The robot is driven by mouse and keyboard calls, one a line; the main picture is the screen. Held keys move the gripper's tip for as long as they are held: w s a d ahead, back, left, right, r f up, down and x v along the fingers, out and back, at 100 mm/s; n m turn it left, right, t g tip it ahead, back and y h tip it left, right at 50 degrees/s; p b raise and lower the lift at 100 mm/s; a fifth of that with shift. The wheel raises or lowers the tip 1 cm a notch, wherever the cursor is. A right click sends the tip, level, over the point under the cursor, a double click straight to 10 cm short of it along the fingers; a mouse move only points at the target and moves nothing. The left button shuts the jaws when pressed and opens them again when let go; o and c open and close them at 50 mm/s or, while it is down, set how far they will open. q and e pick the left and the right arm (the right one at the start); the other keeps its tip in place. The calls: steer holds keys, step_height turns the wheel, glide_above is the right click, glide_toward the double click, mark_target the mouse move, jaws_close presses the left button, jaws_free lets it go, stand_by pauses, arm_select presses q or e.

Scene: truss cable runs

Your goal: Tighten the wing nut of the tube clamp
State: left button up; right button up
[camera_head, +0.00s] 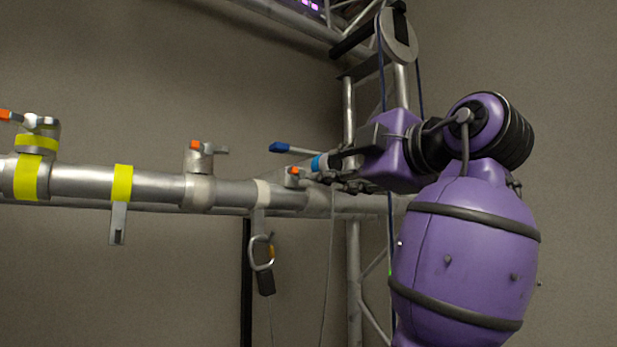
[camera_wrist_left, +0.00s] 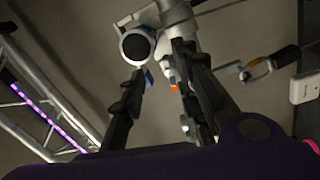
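A silver tube (camera_head: 240,193) runs across the head view and carries several clamps with orange-tipped wing nuts. One clamp (camera_head: 198,192) is at mid-tube, with its wing nut (camera_head: 197,146) on top. Another clamp's wing nut (camera_head: 293,171) is just left of my left gripper (camera_head: 335,175). In the left wrist view, my left gripper (camera_wrist_left: 162,72) has its two dark fingers apart, with an orange tip (camera_wrist_left: 174,89) showing in the gap. I cannot tell whether either finger touches it. My right gripper is not in view.
A yellow-banded clamp (camera_head: 27,178) is at the far left. A blue-tipped lever (camera_head: 280,147) is close to my left gripper. A carabiner (camera_head: 262,252) hangs below the tube. A truss upright (camera_head: 349,110) stands behind. Free space lies below the tube at left.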

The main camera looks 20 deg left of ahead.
mark_target(305, 171)
arm_select(q)
steer(key=shift+n+g, duration=0.6)
steer(key=shift+n, duration=0.3)
steer(key=w+a, duration=0.1)
steer(key=a, duration=0.1)
steer(key=w+a, duration=0.1)
steer(key=a, duration=0.1)
steer(key=w+a+p, duration=0.1)
steer(key=a, duration=0.2)
steer(key=shift+f, duration=0.15)
steer(key=shift+w, duration=0.1)
jaws_close()
